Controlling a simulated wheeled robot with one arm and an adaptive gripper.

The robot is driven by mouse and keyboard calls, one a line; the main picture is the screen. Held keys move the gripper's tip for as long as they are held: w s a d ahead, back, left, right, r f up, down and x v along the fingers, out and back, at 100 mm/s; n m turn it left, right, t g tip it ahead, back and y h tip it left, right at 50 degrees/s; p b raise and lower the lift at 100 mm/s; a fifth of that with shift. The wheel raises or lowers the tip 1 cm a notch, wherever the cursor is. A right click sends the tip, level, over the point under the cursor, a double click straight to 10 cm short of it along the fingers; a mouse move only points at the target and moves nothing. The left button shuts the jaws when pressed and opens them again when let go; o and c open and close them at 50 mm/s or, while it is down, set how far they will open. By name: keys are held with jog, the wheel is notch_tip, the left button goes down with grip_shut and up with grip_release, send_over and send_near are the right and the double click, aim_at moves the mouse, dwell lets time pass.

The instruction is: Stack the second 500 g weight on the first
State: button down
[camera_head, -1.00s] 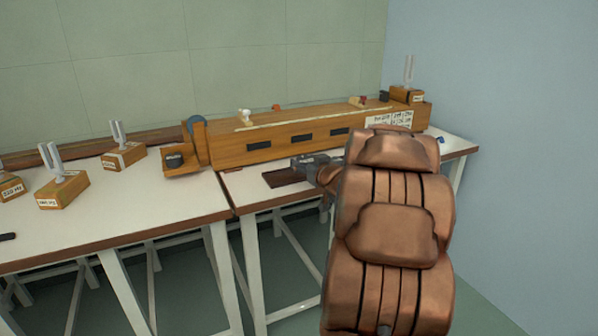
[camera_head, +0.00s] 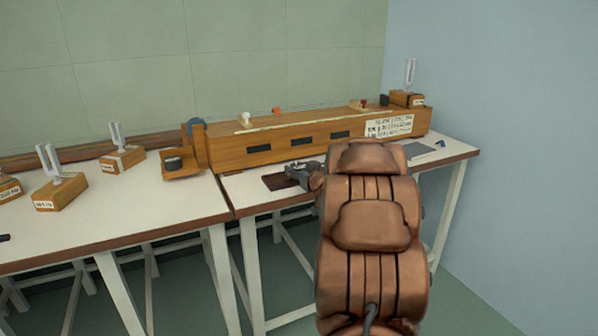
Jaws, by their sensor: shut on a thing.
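A dark round weight (camera_head: 173,163) sits on the small wooden platform (camera_head: 183,173) at the left end of the long wooden bench unit. I take it as the first 500 g weight. My gripper (camera_head: 294,172) is to its right, above the right table, by the dark brown mat (camera_head: 278,182). It is shut on a small dark thing, which I take as the second 500 g weight; its outline is mostly hidden by the jaws. My copper-coloured arm covers part of the table behind it.
The long wooden unit (camera_head: 290,150) fills the back of the right table (camera_head: 240,198). Several tuning forks on wooden blocks (camera_head: 62,192) stand on the left table. A grey plate (camera_head: 418,150) lies at the right. Bare tabletop shows in front of the platform.

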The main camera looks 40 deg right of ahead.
jog(key=shift+f, duration=0.1)
jog(key=shift+c, duration=2)
grip_release()
jog(key=shift+f+b, duration=0.25)
jog(key=shift+b, duration=0.45)
